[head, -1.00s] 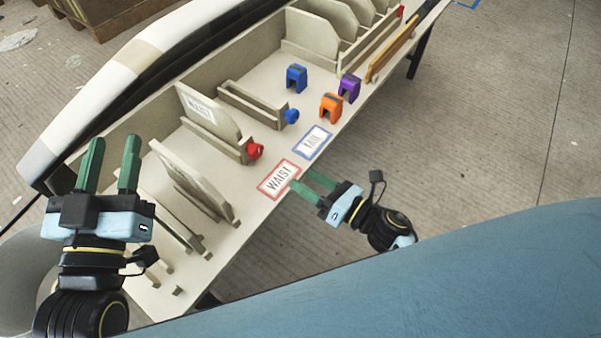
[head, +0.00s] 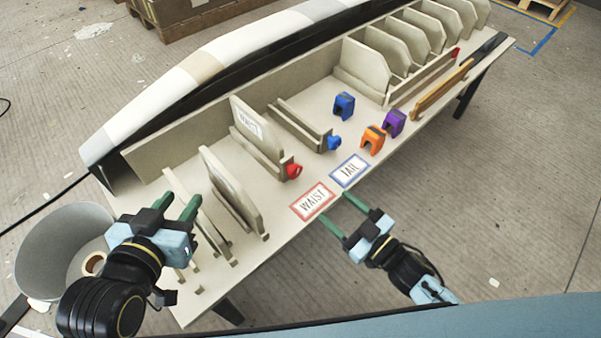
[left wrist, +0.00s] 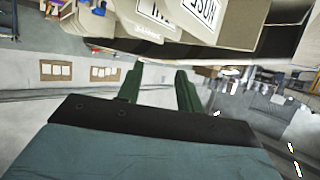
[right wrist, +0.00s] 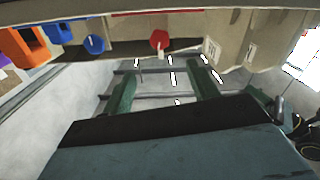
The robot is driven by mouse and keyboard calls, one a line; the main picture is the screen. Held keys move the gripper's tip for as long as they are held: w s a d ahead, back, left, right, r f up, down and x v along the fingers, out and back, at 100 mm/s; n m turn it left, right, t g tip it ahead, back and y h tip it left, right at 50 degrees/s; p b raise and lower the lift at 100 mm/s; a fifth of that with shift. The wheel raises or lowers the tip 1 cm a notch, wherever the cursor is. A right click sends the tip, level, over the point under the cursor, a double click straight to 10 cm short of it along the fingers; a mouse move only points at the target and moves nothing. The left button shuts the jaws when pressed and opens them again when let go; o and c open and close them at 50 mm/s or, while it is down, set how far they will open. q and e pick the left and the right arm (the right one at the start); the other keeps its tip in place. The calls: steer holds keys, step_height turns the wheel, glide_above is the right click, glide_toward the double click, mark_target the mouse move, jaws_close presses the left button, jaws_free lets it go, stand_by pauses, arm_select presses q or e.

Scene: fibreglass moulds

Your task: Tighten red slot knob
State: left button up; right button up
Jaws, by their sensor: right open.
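The red slot knob (head: 293,171) is on the front end of the slot holding the WAIST panel (head: 247,126). It also shows in the right wrist view (right wrist: 159,39), at the top centre. My right gripper (head: 337,208) is open and empty by the bench's front edge, near the WAIST label (head: 312,202) and apart from the knob. My left gripper (head: 179,205) is open and empty at the bench's left end, beside the left slots. The left wrist view does not show the red knob.
A blue knob (head: 334,142) sits on the slot to the right. Blue (head: 344,104), orange (head: 372,141) and purple (head: 394,122) clamp-like blocks stand on the bench (head: 281,234) near the TAIL label (head: 349,170). A grey bin (head: 55,235) stands at left.

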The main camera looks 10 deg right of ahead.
steer(key=b, duration=0.2)
glide_toward(298, 174)
steer(key=shift+w+a+m, duration=0.4)
steer(key=shift+w+a, duration=0.45)
steer(key=shift+w, duration=0.3)
steer(key=b+x, duration=0.2)
steer(key=x, duration=0.3)
steer(key=shift+w+a, duration=0.15)
steer(key=shift+w, duration=0.05)
arm_select(q)
step_height(298, 174, up, 14)
steer(key=s+d+t+h, duration=0.1)
steer(key=d+t+h, duration=0.1)
steer(key=t, duration=0.8)
steer(key=shift+t+h+b, duration=0.3)
steer(key=shift+h+b, duration=0.05)
steer(key=shift+h, duration=0.55)
arm_select(e)
steer(key=shift+w+a, duration=0.25)
steer(key=shift+w, duration=0.15)
arm_select(q)
steer(key=shift+d+r, duration=0.1)
arm_select(e)
steer(key=c, duration=1)
arm_select(q)
steer(key=shift+w, duration=0.15)
